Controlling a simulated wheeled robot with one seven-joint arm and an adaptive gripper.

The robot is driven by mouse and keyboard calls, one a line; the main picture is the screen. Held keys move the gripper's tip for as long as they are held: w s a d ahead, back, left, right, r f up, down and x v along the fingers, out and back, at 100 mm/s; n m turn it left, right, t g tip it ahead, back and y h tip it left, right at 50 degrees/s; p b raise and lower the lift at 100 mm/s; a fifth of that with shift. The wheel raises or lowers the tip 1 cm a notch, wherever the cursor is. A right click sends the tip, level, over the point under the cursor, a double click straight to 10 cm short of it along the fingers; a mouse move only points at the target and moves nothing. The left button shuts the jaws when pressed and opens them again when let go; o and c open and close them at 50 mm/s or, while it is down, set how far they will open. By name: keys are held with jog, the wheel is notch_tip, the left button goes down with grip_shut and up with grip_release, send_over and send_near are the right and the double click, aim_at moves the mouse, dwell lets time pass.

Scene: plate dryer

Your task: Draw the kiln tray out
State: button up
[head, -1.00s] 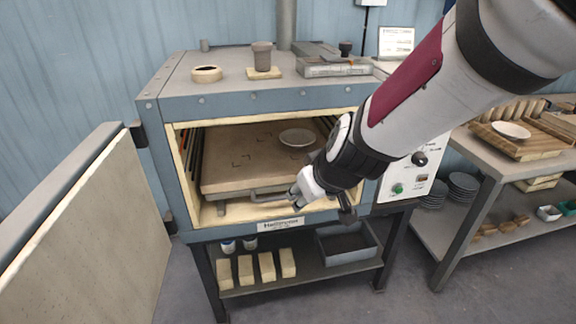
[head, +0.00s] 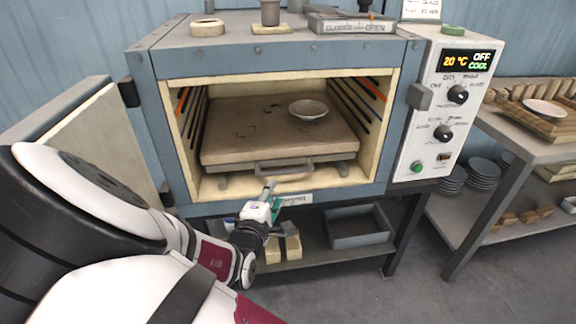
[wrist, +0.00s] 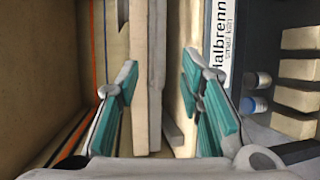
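The kiln tray (head: 235,135) is a flat beige slab inside the open kiln (head: 160,130), with a white plate (head: 308,109) on its right part. A grey bar handle (head: 283,168) runs along its front edge. My gripper (head: 269,196) is in front of the kiln mouth, just below the handle's left part in the head view. In the wrist view my gripper (wrist: 160,68) has its teal-padded fingers spread wide. The tray's edge and a grey bar lie between them in the picture. I cannot tell whether either finger touches anything.
The kiln door (head: 75,150) stands swung open at the left. A control panel (head: 443,110) is at the right of the opening. Below are beige bricks (head: 293,246) and a grey bin (head: 358,227). A side table (head: 500,125) stands right; the floor before it is clear.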

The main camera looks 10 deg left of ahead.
aim_at(284, 173)
jog(key=b+x, duration=0.3)
jog(key=x, duration=1)
jog(key=shift+w, duration=0.2)
grip_shut()
